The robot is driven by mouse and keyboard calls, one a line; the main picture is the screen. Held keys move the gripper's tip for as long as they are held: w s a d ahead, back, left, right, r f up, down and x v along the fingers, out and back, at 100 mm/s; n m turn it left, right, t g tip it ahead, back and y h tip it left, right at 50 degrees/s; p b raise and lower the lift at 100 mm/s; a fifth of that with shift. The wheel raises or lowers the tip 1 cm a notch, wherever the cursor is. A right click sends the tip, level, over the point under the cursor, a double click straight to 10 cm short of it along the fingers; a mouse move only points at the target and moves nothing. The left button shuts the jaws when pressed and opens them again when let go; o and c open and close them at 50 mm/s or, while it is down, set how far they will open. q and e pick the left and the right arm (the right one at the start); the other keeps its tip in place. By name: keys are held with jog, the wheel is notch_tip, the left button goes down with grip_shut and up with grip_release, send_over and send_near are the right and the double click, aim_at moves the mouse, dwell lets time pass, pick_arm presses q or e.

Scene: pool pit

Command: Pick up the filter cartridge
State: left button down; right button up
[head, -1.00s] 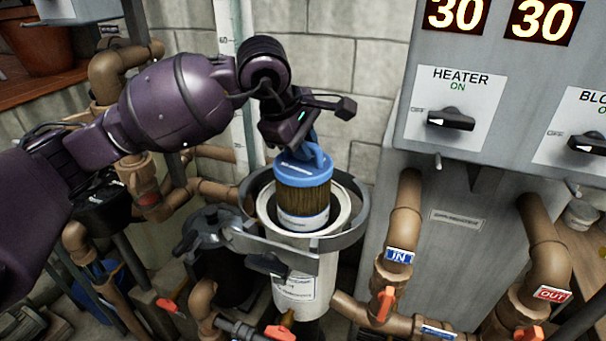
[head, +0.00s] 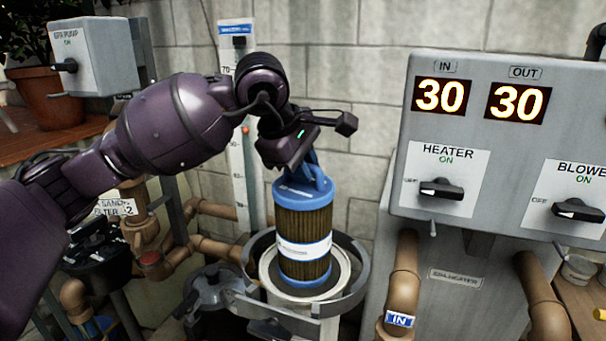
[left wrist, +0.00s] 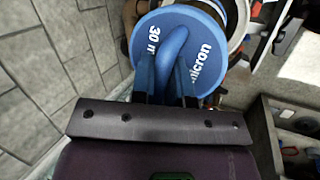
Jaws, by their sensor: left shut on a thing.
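The filter cartridge (head: 304,232) is a brown pleated cylinder with blue end caps and a white label band. It is upright, with its lower end at the open mouth of the white housing (head: 345,272); whether it still touches the housing I cannot tell. My left gripper (head: 308,168) is shut on the blue handle on top of the cartridge. In the left wrist view the blue cap (left wrist: 204,38) reads "30 micron", with the handle between the fingers (left wrist: 172,85). My right gripper is not in view.
A grey metal ring (head: 348,305) surrounds the housing mouth. The grey heater and blower cabinet (head: 400,180) stands close on the right. A block wall (head: 340,60) is behind, with a white gauge post (head: 237,130). Brown pipes (head: 405,265) run on both sides.

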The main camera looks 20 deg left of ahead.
pick_arm(q)
jog(key=r, duration=0.1)
jog(key=r+p, duration=0.1)
jog(key=r, duration=0.1)
jog(key=r+p, duration=0.1)
jog(key=shift+s+r, duration=0.25)
jog(key=shift+s, duration=0.1)
notch_tip(320, 180, up, 7)
jog(key=p, duration=0.5)
jog(key=shift+s+f+t, duration=0.2)
jog(key=shift+s+t, duration=0.2)
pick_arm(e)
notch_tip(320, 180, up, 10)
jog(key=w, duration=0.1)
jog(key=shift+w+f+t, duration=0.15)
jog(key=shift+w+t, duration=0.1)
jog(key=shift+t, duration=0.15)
